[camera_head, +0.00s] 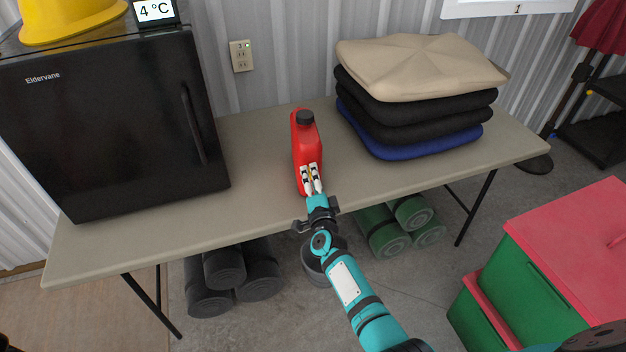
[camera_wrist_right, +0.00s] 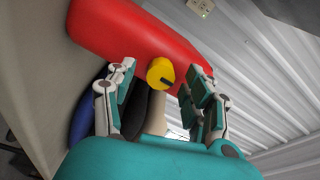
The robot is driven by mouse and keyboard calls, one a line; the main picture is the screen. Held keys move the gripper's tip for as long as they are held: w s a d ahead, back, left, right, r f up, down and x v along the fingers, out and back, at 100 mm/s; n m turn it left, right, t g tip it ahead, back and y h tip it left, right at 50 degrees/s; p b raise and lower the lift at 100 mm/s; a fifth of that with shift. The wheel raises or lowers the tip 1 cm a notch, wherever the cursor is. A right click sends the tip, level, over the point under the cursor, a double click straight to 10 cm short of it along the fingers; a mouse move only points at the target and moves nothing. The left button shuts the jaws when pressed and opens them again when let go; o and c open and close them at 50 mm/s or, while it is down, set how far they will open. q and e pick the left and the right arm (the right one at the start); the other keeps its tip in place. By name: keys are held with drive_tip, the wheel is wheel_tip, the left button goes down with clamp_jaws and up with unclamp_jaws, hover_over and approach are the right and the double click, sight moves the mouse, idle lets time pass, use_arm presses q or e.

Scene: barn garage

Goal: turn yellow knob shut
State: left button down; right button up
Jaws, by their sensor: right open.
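A red jug (camera_head: 302,140) with a black cap stands upright on the table near its middle. The yellow knob (camera_wrist_right: 160,73) is on the side of the red jug and carries a dark mark; it also shows as a small yellow spot between the fingers in the head view (camera_head: 310,174). My right gripper (camera_head: 312,168) is in front of the jug, low on its near side. In the right wrist view the fingers (camera_wrist_right: 158,85) are open, one on each side of the knob, with gaps to it. My left gripper is not in view.
Rolled mats (camera_head: 232,275) lie beneath. A green bin with a red lid (camera_head: 575,240) stands at right. The tabletop around the jug is clear.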

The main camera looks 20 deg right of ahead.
drive_tip(key=s+a, duration=0.1)
drive_tip(key=s, duration=1.1)
drive_tip(key=shift+a, duration=0.3)
drive_tip(key=s+a+f+n+g+y, duration=0.1)
drive_tip(key=s+f+n+g, duration=0.4)
drive_tip(key=f, duration=0.6)
drive_tip(key=s+a+f+n+g+y, duration=0.1)
drive_tip(key=s+f+n+y, duration=0.15)
drive_tip(key=s+f, duration=0.65)
drive_tip(key=s+a+f+n+g+y, duration=0.1)
drive_tip(key=s+f+n+g, duration=0.3)
drive_tip(key=f, duration=0.8)
drive_tip(key=s+d+f+n+g, duration=0.2)
drive_tip(key=s+f, duration=0.2)
drive_tip(key=s, duration=0.6)
drive_tip(key=s+d+f+n+g+h, duration=0.1)
drive_tip(key=s+d+f+n+g, duration=0.1)
drive_tip(key=s, duration=0.8)
drive_tip(key=s+d+f+n+g+h, duration=0.1)
drive_tip(key=s+d+f+n+g, duration=0.1)
drive_tip(key=s+f, duration=0.4)
drive_tip(key=s+d+n, duration=0.1)
drive_tip(key=s+d, duration=0.1)
drive_tip(key=s, duration=0.2)
drive_tip(key=shift+d+f+g, duration=0.15)
drive_tip(key=shift+f+g, duration=0.25)
